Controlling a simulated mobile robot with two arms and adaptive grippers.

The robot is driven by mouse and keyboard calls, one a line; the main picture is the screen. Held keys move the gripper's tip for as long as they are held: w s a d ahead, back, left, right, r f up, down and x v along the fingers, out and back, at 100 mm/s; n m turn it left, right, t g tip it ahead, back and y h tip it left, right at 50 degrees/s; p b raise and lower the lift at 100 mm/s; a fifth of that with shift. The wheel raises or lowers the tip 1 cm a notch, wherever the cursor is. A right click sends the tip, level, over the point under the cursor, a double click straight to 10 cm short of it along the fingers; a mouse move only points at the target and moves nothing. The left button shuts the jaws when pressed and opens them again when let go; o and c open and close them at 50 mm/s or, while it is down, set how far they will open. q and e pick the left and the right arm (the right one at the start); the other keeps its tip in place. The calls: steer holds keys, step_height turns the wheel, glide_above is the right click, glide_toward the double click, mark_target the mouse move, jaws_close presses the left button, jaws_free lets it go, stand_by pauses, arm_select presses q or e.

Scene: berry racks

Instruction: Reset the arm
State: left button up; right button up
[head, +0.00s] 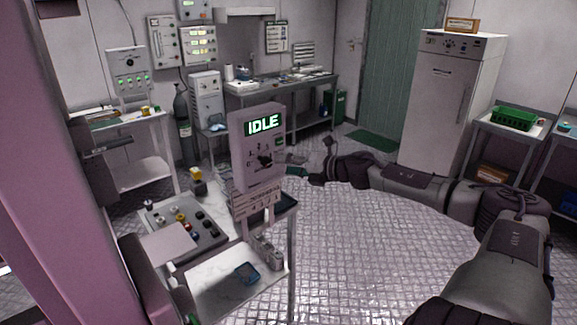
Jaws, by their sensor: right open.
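My right arm comes in from the bottom right, bends at the right, and stretches left across the middle of the room above the patterned metal floor. My right gripper (316,177) is at its far end, just right of the grey panel (258,150) with the lit "IDLE" sign. The gripper is small and dark here. It is open, and I see nothing held in it. My left gripper does not show.
A control desk (182,225) with knobs and a small white table (215,285) stand at the lower left. A white fridge (450,100) and a side table with a green crate (513,118) stand at the right. A workbench (290,85) lines the back wall. The centre floor is open.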

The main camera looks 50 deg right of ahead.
stand_by(0.6)
